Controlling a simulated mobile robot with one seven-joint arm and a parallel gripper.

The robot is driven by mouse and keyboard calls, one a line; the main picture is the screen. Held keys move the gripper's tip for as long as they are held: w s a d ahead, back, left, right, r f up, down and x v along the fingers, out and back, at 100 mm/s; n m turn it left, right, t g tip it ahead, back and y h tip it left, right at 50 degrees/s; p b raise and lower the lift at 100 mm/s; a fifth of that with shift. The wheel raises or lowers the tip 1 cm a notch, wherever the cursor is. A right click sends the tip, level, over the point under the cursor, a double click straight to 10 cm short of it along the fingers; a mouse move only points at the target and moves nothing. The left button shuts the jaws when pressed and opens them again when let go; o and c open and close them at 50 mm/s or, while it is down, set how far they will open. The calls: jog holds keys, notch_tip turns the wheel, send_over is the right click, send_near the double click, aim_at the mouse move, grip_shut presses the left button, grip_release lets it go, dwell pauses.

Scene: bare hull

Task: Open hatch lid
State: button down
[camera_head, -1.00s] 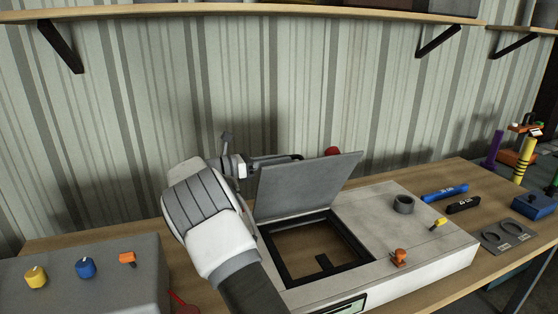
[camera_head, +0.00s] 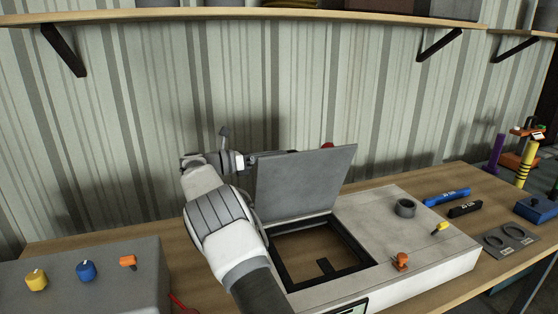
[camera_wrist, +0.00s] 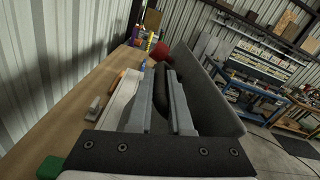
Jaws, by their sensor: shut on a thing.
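The grey hatch lid (camera_head: 305,183) stands raised, close to upright, at the back of the black-framed opening (camera_head: 283,268) in the pale box. The opening shows a wood-coloured inside. My gripper is behind the lid in the head view, so its fingertips are hidden there. In the wrist view my gripper (camera_wrist: 162,85) is shut on a dark bar-like handle (camera_wrist: 160,95). The lid (camera_wrist: 210,95) also shows there, just right of the fingers. A red round thing (camera_wrist: 182,56) lies beyond the fingertips and peeks above the lid in the head view (camera_head: 327,145).
The pale box top (camera_head: 385,222) carries a dark ring (camera_head: 404,207), an orange knob (camera_head: 401,261) and a yellow part (camera_head: 439,229). A grey box with knobs (camera_head: 80,290) stands at left. A shelf (camera_head: 240,17) runs above.

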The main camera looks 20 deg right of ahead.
jog(key=shift+w+a+r+n+p, duration=0.15)
jog(key=shift+w+n+p, duration=0.45)
jog(key=shift+w+p, duration=0.7)
jog(key=shift+w, duration=0.2)
jog(key=c, duration=0.8)
grip_release()
jog(key=shift+c, duration=0.2)
jog(key=shift+b, duration=0.45)
